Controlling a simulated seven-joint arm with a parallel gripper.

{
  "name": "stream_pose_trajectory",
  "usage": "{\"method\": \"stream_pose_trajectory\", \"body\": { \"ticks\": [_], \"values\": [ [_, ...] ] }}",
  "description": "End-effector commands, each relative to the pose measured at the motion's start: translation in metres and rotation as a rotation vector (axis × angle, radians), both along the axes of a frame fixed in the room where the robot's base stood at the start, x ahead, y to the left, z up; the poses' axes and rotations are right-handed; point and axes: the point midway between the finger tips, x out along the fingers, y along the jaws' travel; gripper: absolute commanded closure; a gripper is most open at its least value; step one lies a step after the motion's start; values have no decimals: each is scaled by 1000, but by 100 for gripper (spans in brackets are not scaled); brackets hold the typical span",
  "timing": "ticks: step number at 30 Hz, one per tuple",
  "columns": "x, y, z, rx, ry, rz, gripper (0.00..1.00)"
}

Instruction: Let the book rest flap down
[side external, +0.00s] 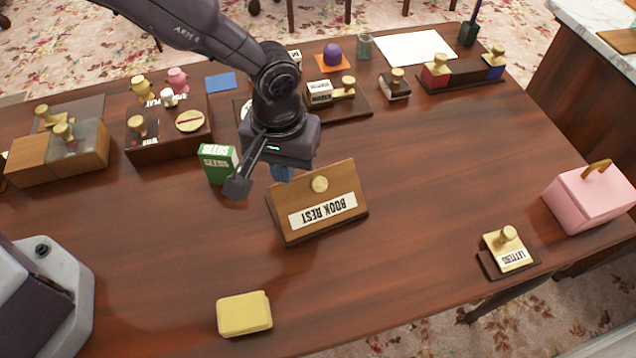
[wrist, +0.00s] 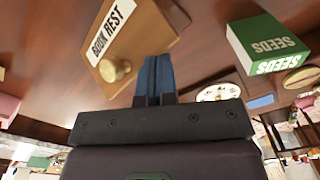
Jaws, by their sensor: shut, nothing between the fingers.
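The book rest (side external: 340,182) is a brown wooden flap standing tilted up on the table, with a round brass knob (side external: 320,184) and a white BOOK REST label, upside down in the side view. In the wrist view the flap (wrist: 155,28) fills the upper left, with its knob (wrist: 115,70) left of the fingers. My gripper (side external: 281,175) is beside the flap's upper left edge, its blue fingertips partly hidden behind that edge. In the wrist view the fingers (wrist: 157,72) are together and empty. Whether they touch the flap I cannot tell.
A green SEEDS box (side external: 218,163) stands close left of my gripper. A yellow block (side external: 244,314) lies near the front edge. A LETTERS piece (side external: 508,252) and a pink box (side external: 590,197) are at right. Table in front of the flap is clear.

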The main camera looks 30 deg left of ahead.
Motion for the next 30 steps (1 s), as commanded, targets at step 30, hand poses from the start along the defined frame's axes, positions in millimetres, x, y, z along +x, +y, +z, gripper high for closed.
{"method": "stream_pose_trajectory", "body": {
  "ticks": [30],
  "values": [
    [9, 9, -9, 0, -1, 1, 100]
  ]
}}
